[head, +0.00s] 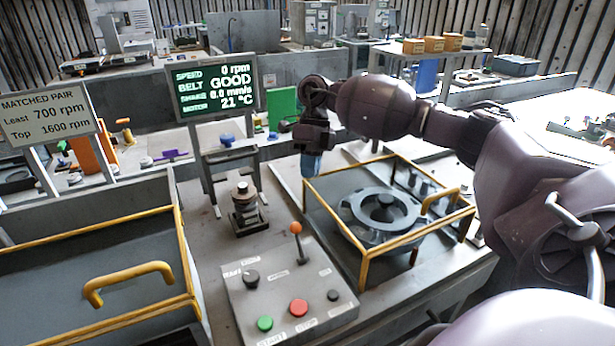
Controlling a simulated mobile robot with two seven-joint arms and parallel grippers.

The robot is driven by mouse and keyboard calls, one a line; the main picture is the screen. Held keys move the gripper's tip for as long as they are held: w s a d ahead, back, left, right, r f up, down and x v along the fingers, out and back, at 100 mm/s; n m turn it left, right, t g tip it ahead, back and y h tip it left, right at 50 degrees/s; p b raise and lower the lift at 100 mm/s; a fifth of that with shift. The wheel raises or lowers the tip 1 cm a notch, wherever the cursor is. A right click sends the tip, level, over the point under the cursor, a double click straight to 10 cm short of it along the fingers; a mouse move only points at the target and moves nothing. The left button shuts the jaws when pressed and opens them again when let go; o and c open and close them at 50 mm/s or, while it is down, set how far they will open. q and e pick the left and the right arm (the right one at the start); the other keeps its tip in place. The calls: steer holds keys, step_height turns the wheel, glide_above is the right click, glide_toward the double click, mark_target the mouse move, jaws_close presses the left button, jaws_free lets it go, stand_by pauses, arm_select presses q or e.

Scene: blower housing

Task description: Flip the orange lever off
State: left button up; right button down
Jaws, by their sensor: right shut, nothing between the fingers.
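The orange lever (297,230) is an orange ball on a thin dark stem that rises from the back right of the grey control box (238,296). The stem stands nearly upright, with the ball leaning slightly left at its top. My right gripper (311,172) points down above the bench, behind and above the lever, by the back left corner of the yellow-framed guard. It is shut and empty, and it is apart from the lever. My left gripper is not in the picture.
The box also carries a black knob (251,279), a green button (265,323) and a red button (299,308). A yellow-framed guard (363,272) around a round grey housing (384,212) stands right of the lever. A display (216,88) reads 0 rpm.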

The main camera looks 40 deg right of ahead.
mark_target(299, 242)
steer(key=shift+s+a+f+p, duration=0.3)
steer(key=shift+s+a+f, duration=0.4)
steer(key=shift+a+f, duration=0.4)
steer(key=shift+s+a+f+p, duration=0.25)
steer(key=shift+s+a+f, duration=0.4)
steer(key=shift+a+f, duration=0.45)
steer(key=shift+s+a+f+p, duration=0.3)
steer(key=shift+s+a+f, duration=0.5)
steer(key=shift+f, duration=0.45)
steer(key=shift+w, duration=0.1)
